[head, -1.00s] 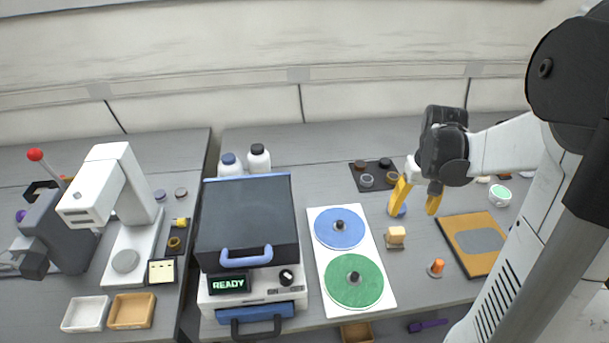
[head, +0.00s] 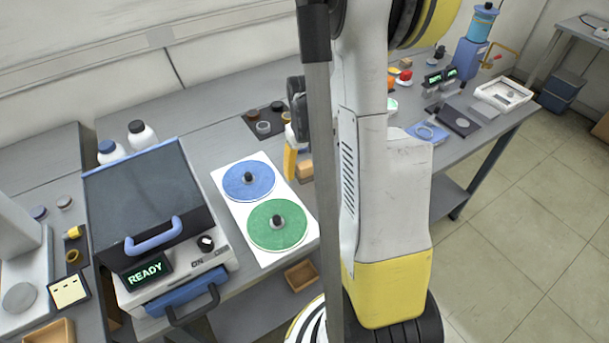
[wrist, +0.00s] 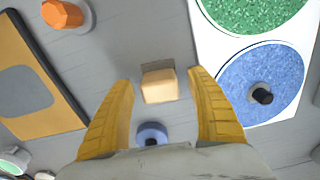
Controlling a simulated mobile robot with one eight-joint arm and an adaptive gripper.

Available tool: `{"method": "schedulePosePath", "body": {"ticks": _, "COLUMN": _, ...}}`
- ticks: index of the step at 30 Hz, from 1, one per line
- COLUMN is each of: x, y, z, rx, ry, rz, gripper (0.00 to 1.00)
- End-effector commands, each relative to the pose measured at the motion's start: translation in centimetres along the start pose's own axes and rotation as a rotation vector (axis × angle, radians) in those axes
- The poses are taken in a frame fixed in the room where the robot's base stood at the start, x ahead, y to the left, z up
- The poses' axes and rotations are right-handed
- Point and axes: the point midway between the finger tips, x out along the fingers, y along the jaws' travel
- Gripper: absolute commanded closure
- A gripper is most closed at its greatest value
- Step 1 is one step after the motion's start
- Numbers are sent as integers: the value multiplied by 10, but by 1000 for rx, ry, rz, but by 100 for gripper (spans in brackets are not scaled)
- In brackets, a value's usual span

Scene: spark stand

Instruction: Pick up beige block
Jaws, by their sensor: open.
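The beige block (wrist: 159,83) lies on the grey bench in the wrist view, between and slightly beyond the two yellow fingertips. My gripper (wrist: 162,79) is open and empty, with one finger on each side of the block and a gap to both. In the head view the beige block (head: 306,170) is partly hidden behind my arm. One yellow finger (head: 290,162) shows just left of it; the other is hidden.
A small blue round piece (wrist: 152,133) sits between the fingers, nearer the palm. A white board with a blue disc (wrist: 262,84) and a green disc (head: 277,225) is close by. An orange knob (wrist: 62,14) and an orange-framed grey pad (wrist: 30,95) lie on the other side.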

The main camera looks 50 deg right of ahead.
Motion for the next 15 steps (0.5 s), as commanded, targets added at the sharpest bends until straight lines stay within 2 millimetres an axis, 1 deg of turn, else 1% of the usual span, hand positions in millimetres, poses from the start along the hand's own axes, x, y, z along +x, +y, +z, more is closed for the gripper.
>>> {"method": "schedulePosePath", "body": {"ticks": 1, "x": 4, "y": 0, "z": 0, "rx": 0, "ry": 0, "rz": 0, "gripper": 33}}
{"method": "schedulePosePath", "body": {"ticks": 6, "x": 3, "y": 0, "z": 0, "rx": 0, "ry": 0, "rz": 0, "gripper": 33}}
{"method": "schedulePosePath", "body": {"ticks": 7, "x": 2, "y": 0, "z": 0, "rx": 0, "ry": 0, "rz": 0, "gripper": 35}}
{"method": "schedulePosePath", "body": {"ticks": 8, "x": 2, "y": 0, "z": 0, "rx": 0, "ry": 0, "rz": 0, "gripper": 44}}
{"method": "schedulePosePath", "body": {"ticks": 9, "x": 2, "y": 0, "z": 0, "rx": 0, "ry": 0, "rz": 0, "gripper": 57}}
{"method": "schedulePosePath", "body": {"ticks": 11, "x": 2, "y": 0, "z": 0, "rx": 0, "ry": 0, "rz": 0, "gripper": 75}}
{"method": "schedulePosePath", "body": {"ticks": 12, "x": 2, "y": 0, "z": 0, "rx": 0, "ry": 0, "rz": 0, "gripper": 87}}
{"method": "schedulePosePath", "body": {"ticks": 13, "x": 2, "y": 0, "z": 0, "rx": 0, "ry": 0, "rz": 0, "gripper": 90}}
{"method": "schedulePosePath", "body": {"ticks": 15, "x": 2, "y": 0, "z": 0, "rx": 0, "ry": 0, "rz": 0, "gripper": 90}}
